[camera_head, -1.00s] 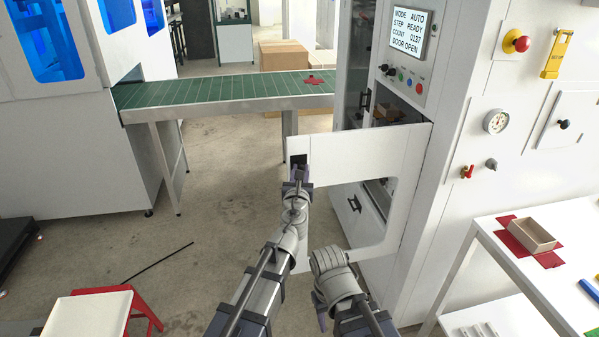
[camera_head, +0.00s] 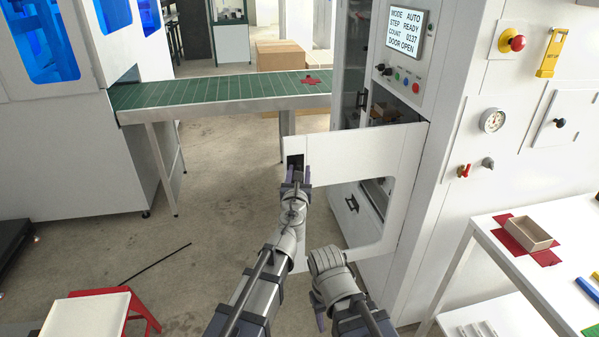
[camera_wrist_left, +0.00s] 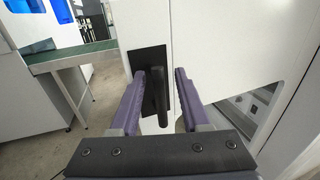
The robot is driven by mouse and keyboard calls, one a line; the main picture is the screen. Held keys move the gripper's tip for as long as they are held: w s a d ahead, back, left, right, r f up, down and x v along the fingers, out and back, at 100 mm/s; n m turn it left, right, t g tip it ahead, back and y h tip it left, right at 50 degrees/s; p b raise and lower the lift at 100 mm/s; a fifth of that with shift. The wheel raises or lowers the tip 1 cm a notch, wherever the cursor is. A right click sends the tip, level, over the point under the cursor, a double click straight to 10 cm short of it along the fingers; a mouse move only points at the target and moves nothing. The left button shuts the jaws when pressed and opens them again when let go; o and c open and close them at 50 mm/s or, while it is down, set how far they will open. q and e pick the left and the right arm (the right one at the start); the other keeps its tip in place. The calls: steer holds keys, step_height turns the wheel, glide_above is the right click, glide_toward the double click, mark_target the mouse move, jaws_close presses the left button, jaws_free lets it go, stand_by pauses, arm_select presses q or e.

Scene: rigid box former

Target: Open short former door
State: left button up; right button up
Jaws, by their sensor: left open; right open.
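The short former door (camera_head: 345,158) is a white panel with a cut-out below. It stands swung out from the machine, and the screen (camera_head: 407,31) reads DOOR OPEN. Its black handle (camera_wrist_left: 161,97) on a black plate is near the door's free edge. My left gripper (camera_head: 296,172) is at the handle, open. In the left wrist view, the left gripper's purple fingers (camera_wrist_left: 160,78) lie on either side of the handle, with gaps showing. My right gripper (camera_head: 319,311) is open and empty, low in front of the door; its fingers are only partly visible.
A green conveyor (camera_head: 220,90) runs behind the door. A white table (camera_head: 492,262) with a cardboard tray (camera_head: 528,233) on red card stands at the right. A red and white step stool (camera_head: 90,313) is at lower left.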

arm_select(q)
steer(key=s, duration=0.7)
steer(key=shift+s, duration=0.2)
steer(key=shift+a, duration=0.1)
steer(key=s+a+f+n+g+y, duration=0.3)
steer(key=a+f+n+g, duration=0.15)
steer(key=n, duration=0.55)
steer(key=s+a+f+n+g+y, duration=0.3)
steer(key=a+f+n, duration=0.25)
steer(key=n, duration=0.35)
steer(key=s+d+f+n+g+h, duration=0.2)
steer(key=s+f+n+g, duration=0.3)
steer(key=s, duration=0.4)
steer(key=s+d+f+n+g+h, duration=0.2)
steer(key=s+d+f+n+g, duration=0.3)
steer(key=s, duration=0.5)
steer(key=f+n, duration=0.2)
steer(key=n, duration=0.1)
steer(key=shift+s+n+g, duration=0.15)
steer(key=shift+n+g, duration=0.15)
steer(key=shift+g, duration=0.05)
